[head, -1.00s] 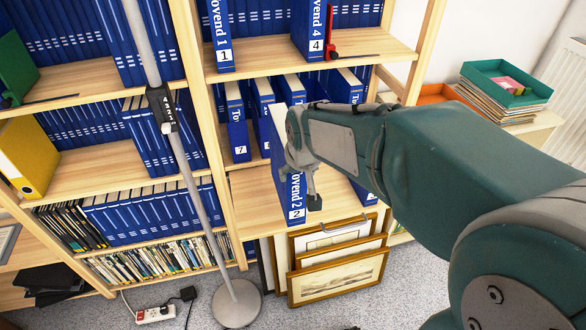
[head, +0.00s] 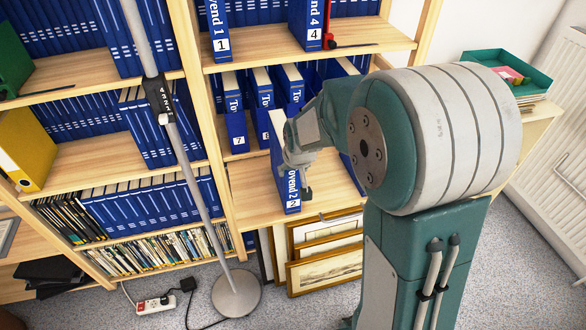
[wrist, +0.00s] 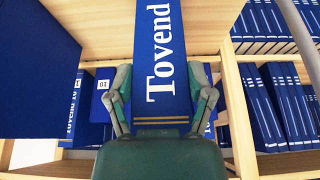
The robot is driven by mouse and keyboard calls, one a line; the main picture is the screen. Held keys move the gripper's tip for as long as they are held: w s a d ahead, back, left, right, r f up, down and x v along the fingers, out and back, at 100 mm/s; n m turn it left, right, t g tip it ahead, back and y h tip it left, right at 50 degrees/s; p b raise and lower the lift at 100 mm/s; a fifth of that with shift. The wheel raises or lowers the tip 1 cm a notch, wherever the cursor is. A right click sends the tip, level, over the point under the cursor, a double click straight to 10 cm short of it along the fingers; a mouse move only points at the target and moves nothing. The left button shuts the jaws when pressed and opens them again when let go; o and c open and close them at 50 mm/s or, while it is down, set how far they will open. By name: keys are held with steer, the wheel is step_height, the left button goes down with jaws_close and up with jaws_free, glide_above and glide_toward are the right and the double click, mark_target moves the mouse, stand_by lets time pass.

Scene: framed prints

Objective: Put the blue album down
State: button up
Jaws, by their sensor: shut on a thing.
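The blue album (head: 288,182), marked "Tovend 2" on its spine, stands upright at the front of the wooden shelf board (head: 245,205). It also fills the middle of the wrist view (wrist: 162,60), its spine facing the camera. My gripper (head: 301,175) is shut on the album from the front, with one finger on each side of its spine in the wrist view (wrist: 163,105). The album's lower end is at about the board's level in the head view; I cannot tell whether it touches. The far finger is partly hidden in the head view.
Several blue albums (head: 234,110) stand behind on the same bookcase. Bare board lies left and right of the held album. Framed prints (head: 325,270) lean below, and a grey lamp pole (head: 190,165) stands to the left.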

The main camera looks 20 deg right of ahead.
steer(key=o, duration=1.3)
steer(key=v, duration=1.2)
steer(key=s+r, duration=0.2)
steer(key=s, duration=0.8)
steer(key=s+r+t, duration=0.1)
steer(key=s+r, duration=0.1)
steer(key=s, duration=0.8)
steer(key=shift+s+r, duration=0.2)
steer(key=shift+r, duration=0.1)
